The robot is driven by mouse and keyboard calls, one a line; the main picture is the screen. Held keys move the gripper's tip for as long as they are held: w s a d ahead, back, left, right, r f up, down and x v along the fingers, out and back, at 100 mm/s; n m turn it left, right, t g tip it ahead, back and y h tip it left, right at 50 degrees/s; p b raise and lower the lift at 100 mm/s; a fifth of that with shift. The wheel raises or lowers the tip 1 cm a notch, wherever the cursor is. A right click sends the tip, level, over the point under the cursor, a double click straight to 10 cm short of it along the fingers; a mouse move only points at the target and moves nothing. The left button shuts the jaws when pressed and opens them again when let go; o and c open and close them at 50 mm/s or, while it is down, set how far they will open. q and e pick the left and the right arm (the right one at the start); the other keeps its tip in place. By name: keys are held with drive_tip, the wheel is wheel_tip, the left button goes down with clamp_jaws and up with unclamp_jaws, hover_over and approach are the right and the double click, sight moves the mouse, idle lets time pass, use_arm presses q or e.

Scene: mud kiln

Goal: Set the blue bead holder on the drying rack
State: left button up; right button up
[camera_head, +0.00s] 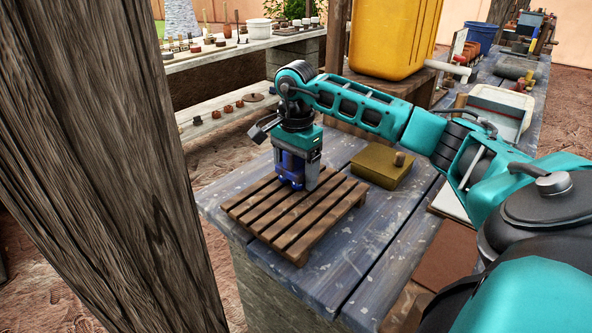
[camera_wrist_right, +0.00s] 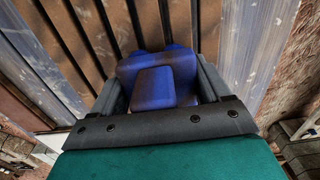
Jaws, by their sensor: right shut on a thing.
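The blue bead holder (camera_head: 290,167) is in my right gripper (camera_head: 299,180), at the far part of the drying rack. The drying rack (camera_head: 290,215) is a slatted wooden pallet on the blue-grey table. My right gripper is shut on the bead holder, one finger on each side, pointing down. In the right wrist view the blue bead holder (camera_wrist_right: 165,80) sits between the fingers, with the brown slats (camera_wrist_right: 100,30) below it. I cannot tell whether its underside touches the slats. My left gripper is not in view.
A mustard-coloured box (camera_head: 381,166) with a knob stands right of the rack on the table (camera_head: 350,265). A large yellow container (camera_head: 393,40) stands behind. A thick wooden post (camera_head: 105,170) fills the left. The front slats are clear.

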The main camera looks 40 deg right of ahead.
drive_tip(key=o, duration=1.3)
drive_tip(key=shift+f, duration=0.1)
drive_tip(key=shift+c, duration=0.2)
wheel_tip(320, 180, up, 12)
drive_tip(key=shift+r+p, duration=0.15)
drive_tip(key=shift+p, duration=0.9)
drive_tip(key=shift+a, duration=0.1)
